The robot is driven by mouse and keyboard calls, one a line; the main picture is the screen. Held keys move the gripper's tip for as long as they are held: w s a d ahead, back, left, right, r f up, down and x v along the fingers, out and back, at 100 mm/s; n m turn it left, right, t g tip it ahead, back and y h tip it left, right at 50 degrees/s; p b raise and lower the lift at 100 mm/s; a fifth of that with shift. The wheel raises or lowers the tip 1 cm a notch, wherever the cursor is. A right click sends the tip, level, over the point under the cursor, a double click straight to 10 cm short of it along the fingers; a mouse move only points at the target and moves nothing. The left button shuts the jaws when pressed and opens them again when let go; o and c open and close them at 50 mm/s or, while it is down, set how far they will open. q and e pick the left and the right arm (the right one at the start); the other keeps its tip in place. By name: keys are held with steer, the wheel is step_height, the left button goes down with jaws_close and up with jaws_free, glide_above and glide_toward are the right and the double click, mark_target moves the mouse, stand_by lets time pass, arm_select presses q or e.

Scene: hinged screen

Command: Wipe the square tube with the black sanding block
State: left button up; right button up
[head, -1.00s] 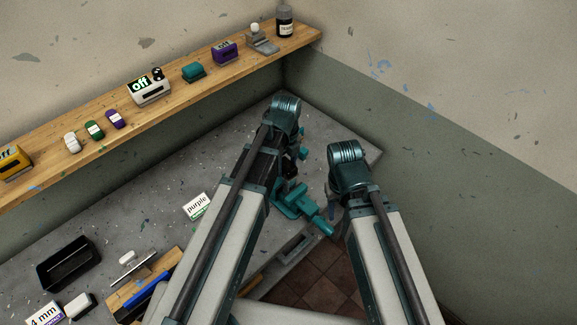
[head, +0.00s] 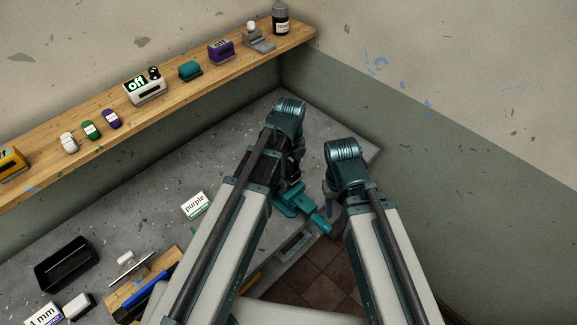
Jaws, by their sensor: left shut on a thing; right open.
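My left arm reaches over the far end of the grey bench, and its gripper (head: 294,170) points down beside a teal vise (head: 300,200). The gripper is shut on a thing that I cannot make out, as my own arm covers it. I cannot pick out the black sanding block or the square tube; the area around the vise jaws is largely hidden. My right gripper (head: 328,195) is open, to the right of the vise near the bench's front edge, and partly hidden by its wrist.
A wooden shelf (head: 110,105) along the back wall holds several small items. Walls close off the back and right.

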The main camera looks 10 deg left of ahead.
arm_select(q)
steer(key=shift+w+a, duration=0.75)
steer(key=shift+a, duration=0.25)
steer(key=shift+s+d, duration=0.15)
steer(key=shift+s+d, duration=0.65)
steer(key=shift+d, duration=0.2)
step_height(320, 180, up, 5)
steer(key=p, duration=0.5)
steer(key=shift+r, duration=0.1)
